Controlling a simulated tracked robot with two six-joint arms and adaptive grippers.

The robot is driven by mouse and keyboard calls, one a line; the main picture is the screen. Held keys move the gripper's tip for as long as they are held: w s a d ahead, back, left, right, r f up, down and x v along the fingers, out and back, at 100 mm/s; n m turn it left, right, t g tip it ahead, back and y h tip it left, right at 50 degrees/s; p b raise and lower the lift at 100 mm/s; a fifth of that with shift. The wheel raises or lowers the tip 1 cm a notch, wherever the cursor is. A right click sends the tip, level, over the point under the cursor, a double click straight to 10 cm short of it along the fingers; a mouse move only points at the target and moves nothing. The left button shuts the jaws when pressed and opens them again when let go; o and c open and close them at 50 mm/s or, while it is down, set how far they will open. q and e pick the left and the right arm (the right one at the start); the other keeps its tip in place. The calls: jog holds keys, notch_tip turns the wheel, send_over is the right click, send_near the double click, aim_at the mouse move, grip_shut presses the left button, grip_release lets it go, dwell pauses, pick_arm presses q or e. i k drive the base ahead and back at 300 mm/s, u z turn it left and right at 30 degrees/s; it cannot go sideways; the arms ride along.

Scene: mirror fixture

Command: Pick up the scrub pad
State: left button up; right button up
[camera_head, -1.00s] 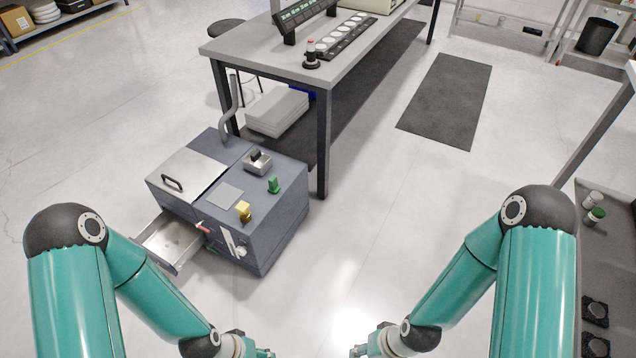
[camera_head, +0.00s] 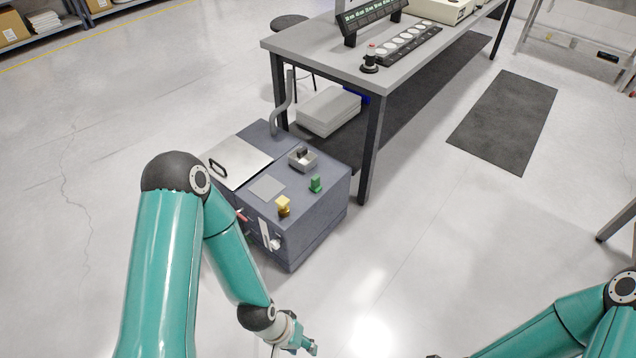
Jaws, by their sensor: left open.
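A grey-blue cabinet (camera_head: 318,228) stands on the floor left of centre. On its top are a small green block-like piece (camera_head: 315,184), a small yellow piece (camera_head: 283,205) and a small metal tray with a dark item (camera_head: 302,158). I cannot tell for sure which of these is the scrub pad. My left gripper (camera_head: 308,347) is at the bottom edge, open, apart from the cabinet and nearer to me, partly cut off. My right arm (camera_head: 565,325) comes in at the lower right; only a sliver of its end shows at the bottom edge.
A grey workbench (camera_head: 350,58) with a black switch strip stands behind the cabinet, one leg close to its right side. A grey lid with a handle (camera_head: 238,163) covers the cabinet's left top. A dark mat (camera_head: 503,120) lies at right. Floor right of the cabinet is clear.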

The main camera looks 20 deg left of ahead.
aim_at(315, 186)
jog(key=z, duration=0.05)
jog(key=i, duration=1.65)
jog(key=u, duration=0.1)
